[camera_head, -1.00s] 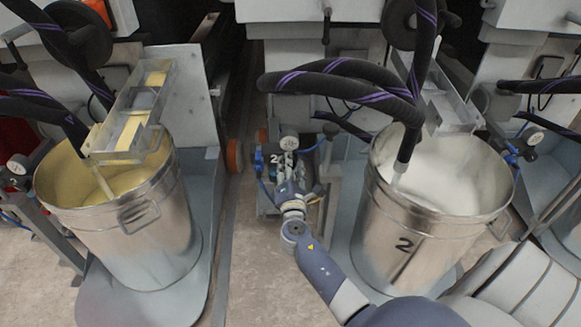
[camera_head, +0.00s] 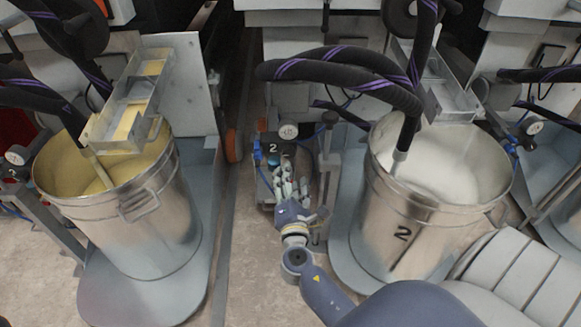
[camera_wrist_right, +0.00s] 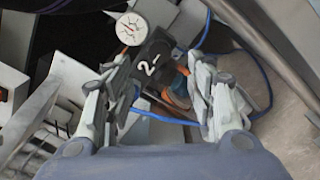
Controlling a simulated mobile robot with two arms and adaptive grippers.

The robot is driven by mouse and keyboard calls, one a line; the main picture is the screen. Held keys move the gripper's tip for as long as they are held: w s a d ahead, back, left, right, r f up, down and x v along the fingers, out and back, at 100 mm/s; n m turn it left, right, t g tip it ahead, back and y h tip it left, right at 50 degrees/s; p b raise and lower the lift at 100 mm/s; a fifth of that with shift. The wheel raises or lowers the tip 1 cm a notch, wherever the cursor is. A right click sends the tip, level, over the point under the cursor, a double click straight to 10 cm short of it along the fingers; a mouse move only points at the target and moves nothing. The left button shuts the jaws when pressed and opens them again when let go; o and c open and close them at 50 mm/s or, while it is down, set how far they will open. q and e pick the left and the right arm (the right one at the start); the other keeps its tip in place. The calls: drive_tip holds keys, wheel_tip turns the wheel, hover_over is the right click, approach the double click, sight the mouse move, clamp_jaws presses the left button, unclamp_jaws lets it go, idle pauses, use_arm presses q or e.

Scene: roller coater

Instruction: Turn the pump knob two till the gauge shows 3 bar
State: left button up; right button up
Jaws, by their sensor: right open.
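Pump two's round white gauge (camera_head: 288,131) stands above a dark plate marked 2 (camera_head: 272,148) in the head view. In the right wrist view the gauge (camera_wrist_right: 131,29) and plate (camera_wrist_right: 150,65) are up close; its needle is too small to read surely. A small knob with blue and orange-red parts (camera_wrist_right: 181,88) shows beyond my fingers; it also shows in the head view (camera_head: 273,160). My right gripper (camera_head: 287,178) is open and empty, on the near side of the pump, fingers pointing at it. The left gripper is not in view.
A steel bucket marked 2 (camera_head: 402,233) with white contents stands right of my right arm. Another bucket (camera_head: 150,225) with yellow contents stands at left. Black hoses (camera_head: 335,72) hang over the pump's right side. A metal post (camera_head: 325,175) stands close right of the gripper.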

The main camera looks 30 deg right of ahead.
drive_tip(key=shift+v, duration=1.2)
